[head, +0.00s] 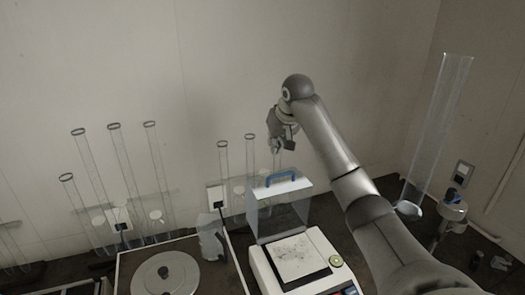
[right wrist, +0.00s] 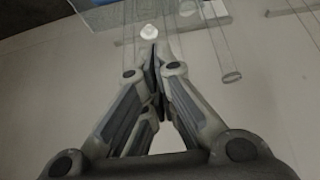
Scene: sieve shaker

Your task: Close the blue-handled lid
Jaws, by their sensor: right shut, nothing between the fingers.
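The clear lid (head: 264,212) with its blue handle (head: 281,178) stands raised at the back of a white balance (head: 262,268), handle at the top. The balance's square pan (head: 297,258) lies uncovered in front of it. My right gripper (head: 276,146) is above the handle in the head view, apart from it in the picture; the depth between them is hard to judge. In the right wrist view its fingers (right wrist: 153,55) are shut with nothing between them. A clear panel (right wrist: 115,14) with a bluish part shows at the top there. My left gripper is not in view.
Several tall glass tubes (head: 123,150) stand at the left and behind the lid. A round-lidded device (head: 165,276) is at lower left. A tall clear tube (head: 437,125) stands at right. The wall is close behind.

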